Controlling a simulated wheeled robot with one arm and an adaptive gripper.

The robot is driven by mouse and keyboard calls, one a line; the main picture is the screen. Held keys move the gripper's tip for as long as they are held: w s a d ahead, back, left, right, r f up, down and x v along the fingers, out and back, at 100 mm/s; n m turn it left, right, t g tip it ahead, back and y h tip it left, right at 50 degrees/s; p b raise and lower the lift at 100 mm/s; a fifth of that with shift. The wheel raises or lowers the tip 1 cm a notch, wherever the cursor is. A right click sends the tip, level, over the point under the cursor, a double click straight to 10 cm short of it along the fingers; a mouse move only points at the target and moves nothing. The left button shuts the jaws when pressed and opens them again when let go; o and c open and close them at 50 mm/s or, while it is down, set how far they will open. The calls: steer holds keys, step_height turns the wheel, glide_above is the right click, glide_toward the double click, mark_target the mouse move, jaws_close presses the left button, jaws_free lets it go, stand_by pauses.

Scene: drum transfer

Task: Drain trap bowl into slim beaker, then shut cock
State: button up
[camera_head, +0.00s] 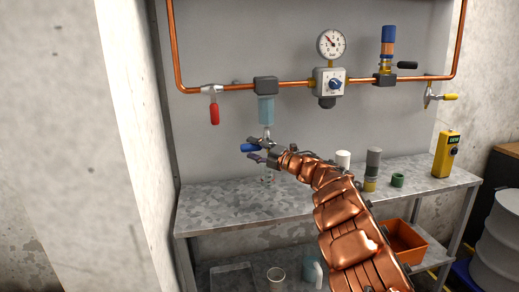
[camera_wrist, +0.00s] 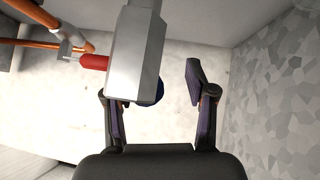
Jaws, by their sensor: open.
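The trap bowl (camera_head: 266,110) is a translucent pale-blue cylinder hanging under a dark grey head on the copper pipe. Below it is a drain cock with a blue lever (camera_head: 250,148) pointing left. A small clear vessel (camera_head: 268,179), which looks like the slim beaker, stands on the bench beneath, partly hidden by my gripper. My gripper (camera_head: 264,152) is open at the blue lever. In the wrist view a grey faceted body (camera_wrist: 138,55) passes in front of the left finger, with a bit of blue (camera_wrist: 158,92) between the fingers. Contact cannot be told.
A red-handled valve (camera_head: 214,112) hangs at the left. A gauge (camera_head: 331,43) and regulator (camera_head: 330,84) are to the right. A white cup (camera_head: 343,159), a grey-and-yellow cylinder (camera_head: 372,170), a green ring (camera_head: 397,180) and a yellow meter (camera_head: 446,155) stand on the bench (camera_head: 215,208). Its left front is clear.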

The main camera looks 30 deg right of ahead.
steer(key=shift+s+a+r, duration=0.1)
steer(key=shift+a+r, duration=0.4)
steer(key=shift+r, duration=0.1)
steer(key=shift+d+f, duration=0.25)
steer(key=shift+c, duration=0.7)
steer(key=shift+a+r, duration=0.1)
steer(key=shift+r, duration=0.05)
steer(key=c, duration=0.3)
jaws_close()
